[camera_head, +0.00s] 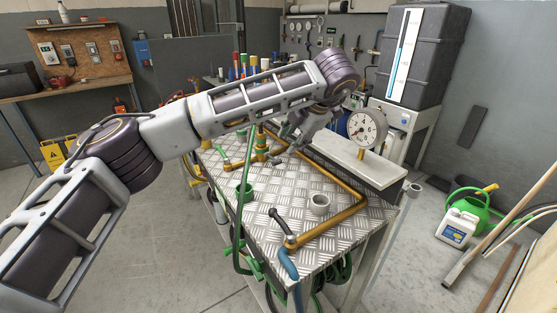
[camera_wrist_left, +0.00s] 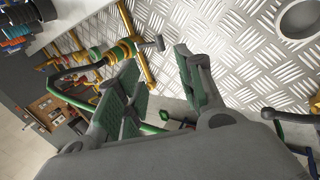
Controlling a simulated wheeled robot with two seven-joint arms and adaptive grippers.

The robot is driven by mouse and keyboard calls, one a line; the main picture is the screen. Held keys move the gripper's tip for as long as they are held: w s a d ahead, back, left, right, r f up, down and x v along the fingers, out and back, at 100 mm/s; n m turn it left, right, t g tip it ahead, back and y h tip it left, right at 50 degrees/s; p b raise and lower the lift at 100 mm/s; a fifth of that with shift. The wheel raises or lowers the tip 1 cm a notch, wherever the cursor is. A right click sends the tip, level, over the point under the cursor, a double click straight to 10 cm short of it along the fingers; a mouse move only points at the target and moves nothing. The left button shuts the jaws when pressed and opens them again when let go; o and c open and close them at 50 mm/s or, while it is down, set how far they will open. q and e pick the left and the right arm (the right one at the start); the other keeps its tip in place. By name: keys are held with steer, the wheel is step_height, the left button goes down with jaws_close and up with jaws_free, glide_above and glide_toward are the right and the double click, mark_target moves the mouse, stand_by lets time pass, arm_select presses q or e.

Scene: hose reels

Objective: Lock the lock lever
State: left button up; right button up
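A black-handled lever (camera_head: 280,221) stands tilted on the brass pipe (camera_head: 335,221) near the front of the metal-topped cart (camera_head: 290,185). A short grey lever (camera_head: 275,161) sits by the brass fitting (camera_head: 261,145) farther back; in the left wrist view it is a T-shaped grey piece (camera_wrist_left: 151,45). I cannot tell which is the lock lever. My left gripper (camera_head: 298,133) hangs over the back of the cart, near the brass fitting. In the left wrist view its green-padded fingers (camera_wrist_left: 160,90) are apart with nothing held. My right gripper is not in view.
Green hoses hang at the front.

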mark_target(277, 162)
arm_select(q)
steer(key=b+x, duration=0.1)
steer(key=x, duration=1.1)
steer(key=shift+f, duration=0.1)
steer(key=shift+w+a+f, duration=0.15)
steer(key=shift+f, duration=0.2)
steer(key=shift+w, duration=0.1)
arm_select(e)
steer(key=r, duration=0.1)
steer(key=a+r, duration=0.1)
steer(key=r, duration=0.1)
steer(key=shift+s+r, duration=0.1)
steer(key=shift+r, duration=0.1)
arm_select(q)
steer(key=c, duration=0.6)
jaws_close()
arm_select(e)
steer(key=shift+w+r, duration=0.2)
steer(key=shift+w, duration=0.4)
